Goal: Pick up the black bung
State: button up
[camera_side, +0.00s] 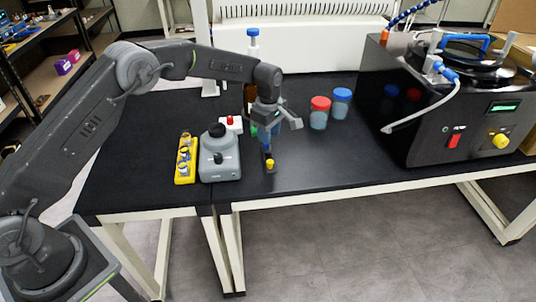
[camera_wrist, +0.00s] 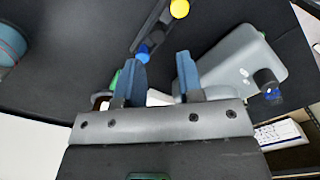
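My gripper (camera_side: 266,146) points down over the bench, close above a narrow dark holder (camera_side: 269,170). In the wrist view my gripper (camera_wrist: 160,58) is open, with its two blue-grey fingers apart and nothing visible between them. The dark holder (camera_wrist: 136,46) lies beyond the fingertips and carries a yellow bung (camera_wrist: 180,8) and a blue bung (camera_wrist: 143,49). A dark shape (camera_wrist: 165,17) between these two may be the black bung, but it blends with the holder. In the side view the yellow bung (camera_side: 269,163) shows at the holder's near end; the black bung cannot be made out there.
Left of my gripper stand a grey mixer (camera_side: 220,160) with a black top and a yellow rack (camera_side: 185,172) of vials. A red-lidded jar (camera_side: 320,113) and blue-lidded jar (camera_side: 341,103) stand right. The black freeze dryer (camera_side: 440,115) is farther right. The front-right bench is clear.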

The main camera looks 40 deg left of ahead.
aim_at(268, 151)
jog(key=f, duration=0.7)
jog(key=shift+w+a+f, duration=0.1)
jog(key=shift+w+a, duration=0.1)
jog(key=shift+a, duration=0.1)
jog(key=c, duration=0.5)
